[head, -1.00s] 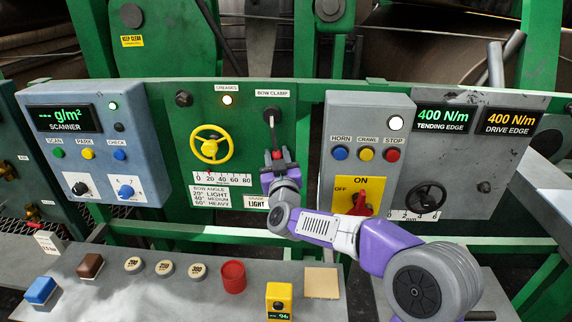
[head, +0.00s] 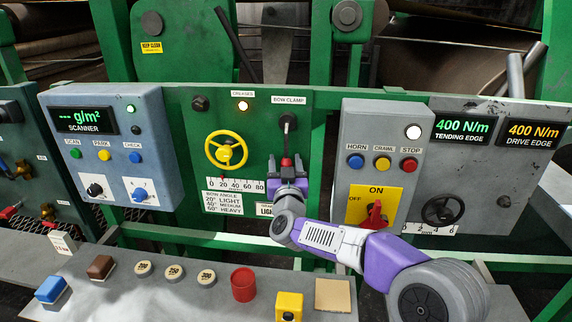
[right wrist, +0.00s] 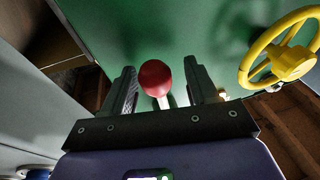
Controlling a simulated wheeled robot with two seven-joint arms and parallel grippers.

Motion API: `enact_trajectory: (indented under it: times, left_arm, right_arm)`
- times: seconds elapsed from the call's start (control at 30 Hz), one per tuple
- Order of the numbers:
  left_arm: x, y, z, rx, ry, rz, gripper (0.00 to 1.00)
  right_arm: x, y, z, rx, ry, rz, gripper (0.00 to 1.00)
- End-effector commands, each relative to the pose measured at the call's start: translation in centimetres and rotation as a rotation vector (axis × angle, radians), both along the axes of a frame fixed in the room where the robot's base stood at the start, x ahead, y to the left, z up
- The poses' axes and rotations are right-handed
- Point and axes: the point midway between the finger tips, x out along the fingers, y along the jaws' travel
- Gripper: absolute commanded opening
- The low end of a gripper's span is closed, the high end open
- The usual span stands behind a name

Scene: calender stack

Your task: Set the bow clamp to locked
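The bow clamp (head: 288,119) is a dark lever under the BOW CLAMP label on the green panel. Its lever hangs down to a red knob (head: 286,162). My right gripper (head: 289,169) is at the knob in the head view, reaching up from below right. In the right wrist view the red knob (right wrist: 155,76) on its pale stem stands between the two dark fingers (right wrist: 159,82), with gaps visible on both sides. The gripper is open around the knob. My left gripper is not in view.
A yellow handwheel (head: 226,150) is left of the lever, above an angle scale. A grey switch box (head: 392,135) with a red rotary switch (head: 375,217) is close on the right. Buttons, discs and a red cup (head: 243,281) stand on the ledge below.

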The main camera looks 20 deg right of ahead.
Motion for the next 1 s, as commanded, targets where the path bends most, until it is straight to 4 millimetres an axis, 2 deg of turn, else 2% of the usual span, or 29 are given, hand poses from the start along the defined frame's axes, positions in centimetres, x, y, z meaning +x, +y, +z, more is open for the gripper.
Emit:
enact_trajectory:
  times: [0.37, 0.8, 1.0]
  left_arm:
    - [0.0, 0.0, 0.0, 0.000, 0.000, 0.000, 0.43]
    - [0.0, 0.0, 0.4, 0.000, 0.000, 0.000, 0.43]
    - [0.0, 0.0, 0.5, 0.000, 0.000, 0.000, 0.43]
  right_arm:
    - [-0.6, 0.1, -0.1, -0.001, -0.001, -0.002, 0.59]
    - [-6.2, 1.7, -1.2, -0.001, 0.001, 0.001, 0.59]
    - [-7.1, 2.0, -1.4, 0.000, 0.000, -0.001, 0.59]
